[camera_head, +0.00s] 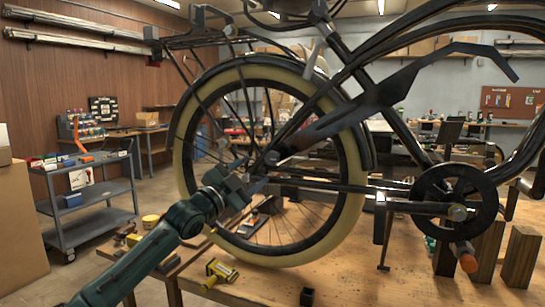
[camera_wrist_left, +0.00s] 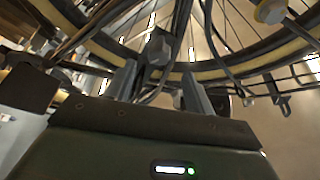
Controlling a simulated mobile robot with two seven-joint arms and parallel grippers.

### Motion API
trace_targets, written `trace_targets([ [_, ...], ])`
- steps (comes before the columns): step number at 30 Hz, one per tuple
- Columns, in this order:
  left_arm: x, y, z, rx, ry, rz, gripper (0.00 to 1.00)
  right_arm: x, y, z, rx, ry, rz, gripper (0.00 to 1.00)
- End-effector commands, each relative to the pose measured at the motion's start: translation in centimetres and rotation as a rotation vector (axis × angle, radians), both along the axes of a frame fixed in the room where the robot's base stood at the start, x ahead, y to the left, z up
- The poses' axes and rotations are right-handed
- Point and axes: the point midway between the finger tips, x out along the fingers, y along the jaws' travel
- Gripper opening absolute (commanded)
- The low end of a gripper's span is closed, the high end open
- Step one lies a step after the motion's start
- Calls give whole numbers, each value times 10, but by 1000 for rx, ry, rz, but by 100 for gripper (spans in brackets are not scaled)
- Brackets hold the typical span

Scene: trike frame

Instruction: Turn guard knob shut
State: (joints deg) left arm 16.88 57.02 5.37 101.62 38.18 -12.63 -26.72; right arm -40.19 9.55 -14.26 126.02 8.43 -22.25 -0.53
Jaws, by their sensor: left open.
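My left gripper (camera_head: 254,180) is beside the hub of the big cream-tyred wheel (camera_head: 351,190), reaching in from the left. In the left wrist view my left gripper (camera_wrist_left: 158,82) has its two fingers apart, with a gap between them. A dark grey knob-like piece (camera_wrist_left: 158,47) shows in line with this gap, beyond the fingertips; contact cannot be told. It appears to be the guard knob. A small rounded piece (camera_head: 271,158) at the hub may be the same knob. The long dark guard (camera_head: 385,93) runs up to the right from the hub. My right gripper is not in view.
The trike frame stands over a wooden bench (camera_head: 350,285). A crank and chainring (camera_head: 455,205) are on the right. A yellow tool (camera_head: 219,272) and a small black box (camera_head: 307,297) lie on the bench. A grey cart (camera_head: 92,215) stands at left.

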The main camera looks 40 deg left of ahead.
Motion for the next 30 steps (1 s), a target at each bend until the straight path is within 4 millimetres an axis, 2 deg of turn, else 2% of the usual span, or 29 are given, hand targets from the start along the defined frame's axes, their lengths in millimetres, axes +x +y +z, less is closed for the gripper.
trace_targets([
  [1, 7, 0, 6, -1, -4, 0, 53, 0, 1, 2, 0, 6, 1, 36],
  [15, 70, -4, 22, -1, -1, -1, 53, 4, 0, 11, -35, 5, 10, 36],
  [21, 83, -4, 24, 1, -1, 0, 53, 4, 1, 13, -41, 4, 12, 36],
  [30, 86, -5, 24, 1, 0, -1, 53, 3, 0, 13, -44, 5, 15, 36],
])
